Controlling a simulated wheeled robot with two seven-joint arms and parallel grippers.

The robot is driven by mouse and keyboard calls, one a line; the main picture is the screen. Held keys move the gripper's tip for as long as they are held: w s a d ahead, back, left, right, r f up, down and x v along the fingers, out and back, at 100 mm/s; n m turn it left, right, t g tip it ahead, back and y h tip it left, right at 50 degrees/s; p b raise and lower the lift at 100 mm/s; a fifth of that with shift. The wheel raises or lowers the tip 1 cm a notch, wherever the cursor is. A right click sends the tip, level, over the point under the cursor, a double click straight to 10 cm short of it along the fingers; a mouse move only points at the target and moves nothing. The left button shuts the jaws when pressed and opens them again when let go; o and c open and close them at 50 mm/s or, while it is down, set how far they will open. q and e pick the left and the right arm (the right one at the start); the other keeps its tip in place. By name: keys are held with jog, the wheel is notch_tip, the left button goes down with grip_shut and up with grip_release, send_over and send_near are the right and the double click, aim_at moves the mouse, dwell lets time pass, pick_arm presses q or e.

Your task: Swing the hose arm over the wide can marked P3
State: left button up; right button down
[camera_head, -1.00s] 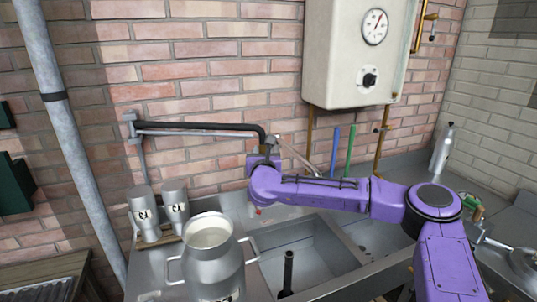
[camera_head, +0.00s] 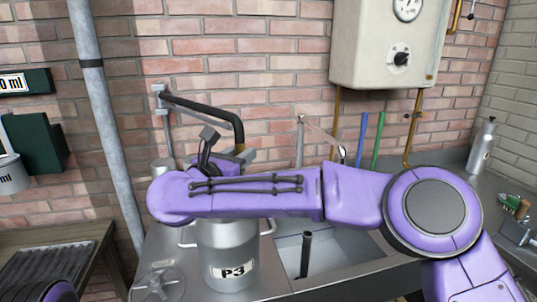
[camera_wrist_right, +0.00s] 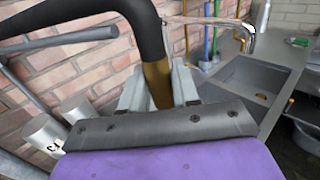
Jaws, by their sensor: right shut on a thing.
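The black hose arm (camera_head: 205,106) reaches out from its wall bracket and bends down to a brass end. My right gripper (camera_head: 238,158) is shut on that brass end, which also shows between the jaws in the right wrist view (camera_wrist_right: 158,84). The wide metal can marked P3 (camera_head: 228,258) stands upright on the counter, below my right forearm. The forearm hides its mouth, so I cannot tell whether the hose end is over it. My left gripper is out of the head view.
Two small cans (camera_wrist_right: 45,136) stand near the wall, mostly hidden in the head view. A sink with a dark upright pipe (camera_head: 306,254) is right of the P3 can. A white heater box (camera_head: 385,45) hangs on the brick wall. A tap (camera_head: 342,153) is behind the sink.

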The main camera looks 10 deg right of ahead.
jog(key=shift+s+a+b, duration=0.15)
jog(key=shift+s+a, duration=0.3)
jog(key=shift+a, duration=0.3)
jog(key=shift+s+a+b, duration=0.15)
jog(key=shift+s+a, duration=0.3)
jog(key=shift+a, duration=0.3)
jog(key=c, duration=1)
grip_release()
jog(key=shift+o, duration=0.2)
jog(key=b+v, duration=0.3)
jog(key=v, duration=0.7)
jog(key=shift+s+a, duration=0.15)
jog(key=shift+a, duration=0.05)
